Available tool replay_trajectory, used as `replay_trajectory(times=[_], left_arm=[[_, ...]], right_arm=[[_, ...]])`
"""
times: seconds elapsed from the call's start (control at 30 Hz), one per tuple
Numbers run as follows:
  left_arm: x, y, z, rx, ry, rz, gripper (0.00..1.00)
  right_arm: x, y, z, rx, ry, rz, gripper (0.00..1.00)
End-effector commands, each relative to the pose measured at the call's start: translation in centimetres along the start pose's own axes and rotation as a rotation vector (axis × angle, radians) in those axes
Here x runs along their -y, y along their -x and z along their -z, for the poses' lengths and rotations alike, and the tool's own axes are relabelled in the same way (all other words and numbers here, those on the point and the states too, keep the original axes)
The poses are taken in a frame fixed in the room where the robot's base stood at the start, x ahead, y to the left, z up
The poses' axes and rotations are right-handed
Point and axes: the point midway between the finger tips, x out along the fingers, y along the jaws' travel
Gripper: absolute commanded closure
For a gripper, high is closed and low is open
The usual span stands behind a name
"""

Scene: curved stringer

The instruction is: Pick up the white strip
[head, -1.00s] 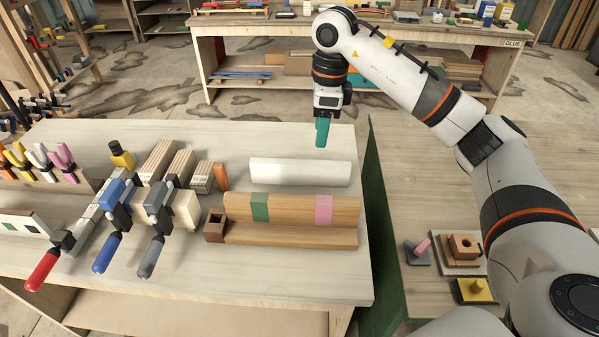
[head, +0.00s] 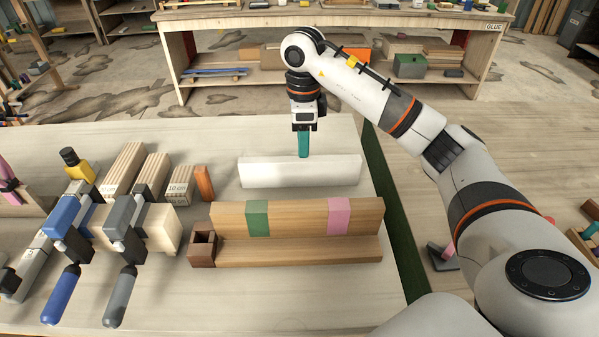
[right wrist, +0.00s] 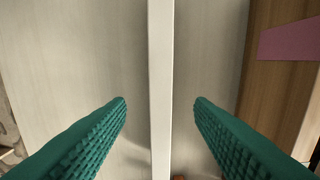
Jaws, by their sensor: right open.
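The white strip (head: 300,173) stands on its long edge on the workbench, behind a wooden stepped block. In the right wrist view the strip (right wrist: 160,80) runs up the picture as a narrow white band. My right gripper (head: 304,152) is above the strip, just at its far top edge in the head view, pointing down. In the right wrist view its two green ribbed fingers (right wrist: 160,103) are apart, one on each side of the strip, touching neither side. My left gripper is not in view.
The wooden block (head: 300,250) with a green band and a pink band lies in front of the strip. Clamps (head: 125,250) and wooden blocks (head: 125,172) stand to the left. A dark green panel (head: 385,200) edges the bench at right. Bench behind the strip is clear.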

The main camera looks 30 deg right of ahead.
Motion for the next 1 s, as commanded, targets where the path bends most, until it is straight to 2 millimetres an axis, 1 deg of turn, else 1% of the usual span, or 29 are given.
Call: replay_trajectory(times=[0.1,0.17,0.27,0.4,0.53,0.63,0.83,0.87,1.0], left_arm=[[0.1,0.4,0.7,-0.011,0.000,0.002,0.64],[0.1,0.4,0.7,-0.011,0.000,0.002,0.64],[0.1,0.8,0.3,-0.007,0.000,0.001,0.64],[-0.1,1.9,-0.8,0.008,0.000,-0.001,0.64],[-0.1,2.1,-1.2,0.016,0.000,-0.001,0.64],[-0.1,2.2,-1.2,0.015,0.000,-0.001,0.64],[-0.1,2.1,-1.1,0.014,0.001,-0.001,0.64],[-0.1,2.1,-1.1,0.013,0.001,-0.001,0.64],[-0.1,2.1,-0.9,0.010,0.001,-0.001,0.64]], right_arm=[[0.1,-1.2,0.0,0.001,0.002,0.002,0.52],[0.0,-1.5,0.0,0.000,0.002,0.000,0.52],[0.2,-2.3,0.1,0.002,0.003,0.003,0.52],[0.5,-4.3,0.4,0.003,0.002,0.005,0.52],[0.4,-6.1,0.4,0.001,0.000,0.002,0.52],[0.4,-6.7,0.4,0.000,0.002,0.001,0.52],[0.3,-6.8,0.4,0.000,0.002,-0.001,0.52],[0.3,-6.8,0.4,0.000,0.002,-0.001,0.53],[0.3,-6.8,0.4,0.000,0.002,-0.001,0.76]])
